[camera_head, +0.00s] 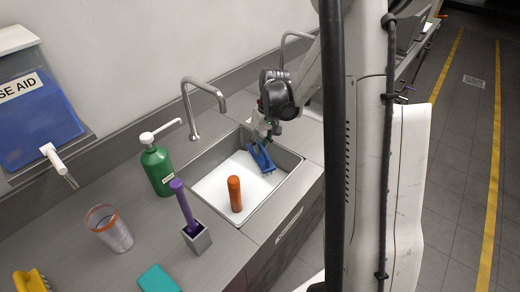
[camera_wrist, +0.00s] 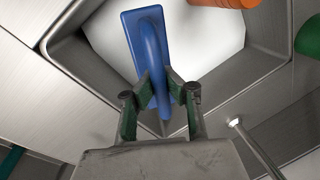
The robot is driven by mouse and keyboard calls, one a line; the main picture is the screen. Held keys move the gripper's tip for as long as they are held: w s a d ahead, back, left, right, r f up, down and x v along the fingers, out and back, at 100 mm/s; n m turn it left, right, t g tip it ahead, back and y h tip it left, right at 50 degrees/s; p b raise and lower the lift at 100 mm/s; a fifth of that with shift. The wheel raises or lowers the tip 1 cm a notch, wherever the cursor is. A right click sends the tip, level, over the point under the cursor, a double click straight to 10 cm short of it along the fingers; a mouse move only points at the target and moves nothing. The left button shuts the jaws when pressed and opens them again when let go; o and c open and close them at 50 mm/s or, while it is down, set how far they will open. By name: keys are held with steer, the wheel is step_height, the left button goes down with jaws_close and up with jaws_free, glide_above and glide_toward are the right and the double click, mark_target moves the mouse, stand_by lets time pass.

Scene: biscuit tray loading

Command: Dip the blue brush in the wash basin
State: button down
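The blue brush (camera_head: 262,157) is inside the wash basin (camera_head: 290,160), near its back right corner. In the wrist view, the brush (camera_wrist: 148,40) points away from me, its flat blue body over the white basin floor. My gripper (camera_head: 262,132) reaches down over the basin's back edge. In the wrist view, the green fingers of my gripper (camera_wrist: 160,88) close in on both sides of the brush handle and appear to touch it. I cannot tell whether the brush touches the white floor.
Left of the basin are a green pump bottle (camera_head: 157,168), a purple-handled tool in a grey holder (camera_head: 196,240), a clear cup (camera_head: 110,230), a teal item (camera_head: 158,280) and a yellow brush (camera_head: 32,280).

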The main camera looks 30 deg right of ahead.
steer(key=shift+r+p, duration=0.85)
steer(key=shift+r, duration=1.15)
steer(key=shift+r, duration=0.1)
steer(key=shift+r+p, duration=0.9)
steer(key=shift+r, duration=1)
